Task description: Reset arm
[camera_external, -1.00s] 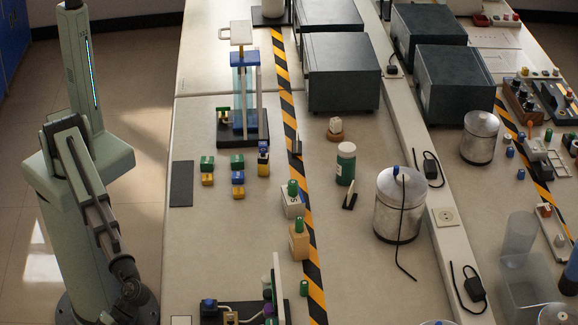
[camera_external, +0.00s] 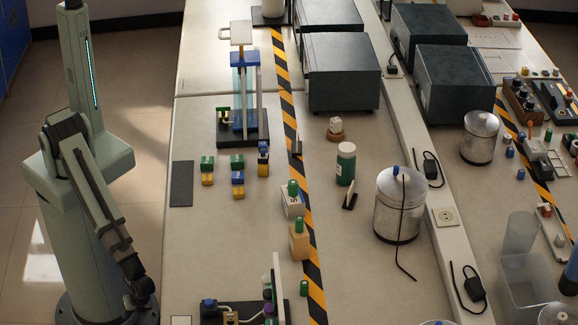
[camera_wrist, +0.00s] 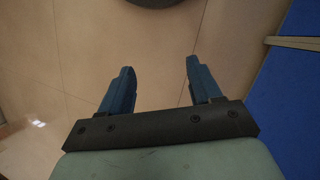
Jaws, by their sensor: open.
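My gripper shows in the wrist view (camera_wrist: 158,80) with its two blue fingers spread apart and nothing between them. It is over the tiled floor. In the external view my arm is folded down at the left, beside the long workbench (camera_external: 185,255). My gripper itself cannot be made out clearly there, at the low end of the arm.
The bench's left edge lies just right of my arm. On it stand small coloured blocks (camera_external: 237,177), a dark flat pad (camera_external: 181,184), a blue-topped stand (camera_external: 245,58) and a metal canister (camera_external: 398,212). A blue surface (camera_wrist: 300,100) is at the right in the wrist view.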

